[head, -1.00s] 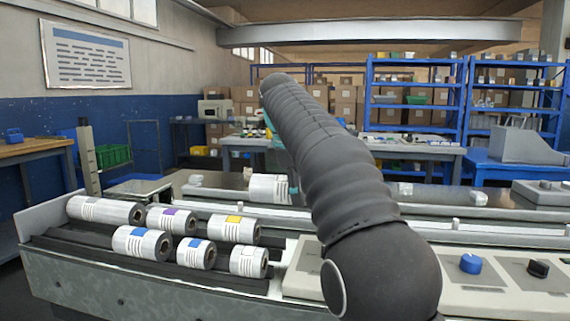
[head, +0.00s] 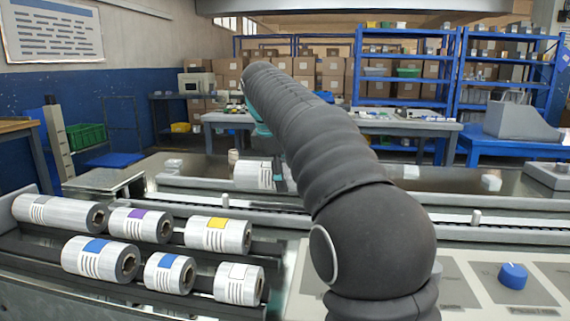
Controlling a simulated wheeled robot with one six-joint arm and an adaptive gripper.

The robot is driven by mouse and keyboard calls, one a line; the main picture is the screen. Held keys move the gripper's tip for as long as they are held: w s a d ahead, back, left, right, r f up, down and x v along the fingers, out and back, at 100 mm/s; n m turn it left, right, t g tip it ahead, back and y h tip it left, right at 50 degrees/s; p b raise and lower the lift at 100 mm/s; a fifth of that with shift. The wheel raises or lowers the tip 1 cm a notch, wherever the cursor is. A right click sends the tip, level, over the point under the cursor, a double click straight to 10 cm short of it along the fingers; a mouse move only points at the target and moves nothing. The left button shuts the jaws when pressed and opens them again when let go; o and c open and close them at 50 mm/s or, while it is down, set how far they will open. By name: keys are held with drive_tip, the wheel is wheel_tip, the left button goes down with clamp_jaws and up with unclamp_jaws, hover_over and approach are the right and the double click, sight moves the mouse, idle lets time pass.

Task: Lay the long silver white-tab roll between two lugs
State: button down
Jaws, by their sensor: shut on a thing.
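A silver roll with a white label and dark print lines (head: 252,176) is over the far side of the wrapper, left of my arm. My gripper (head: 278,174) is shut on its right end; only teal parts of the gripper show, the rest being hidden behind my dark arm. I cannot tell whether the roll touches the surface below. A small white upright lug (head: 476,217) stands on the feed track (head: 520,231) to the right. The lugs nearest the roll are partly hidden or too small to tell.
A rack (head: 40,248) at front left holds several silver rolls, including a long pale-tab one (head: 58,213), a purple-tab one (head: 138,225) and a yellow-tab one (head: 218,236). A control panel with a blue knob (head: 512,275) is at front right. White blocks (head: 490,182) stand beyond the track.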

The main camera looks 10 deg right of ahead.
drive_tip(key=shift+f+b, duration=0.95)
drive_tip(key=shift+f, duration=1.4)
drive_tip(key=shift+s+f, duration=0.1)
drive_tip(key=shift+f, duration=0.4)
drive_tip(key=shift+c, duration=1.6)
unclamp_jaws()
drive_tip(key=shift+o, duration=1.1)
drive_tip(key=shift+f, duration=0.1)
drive_tip(key=v, duration=1.2)
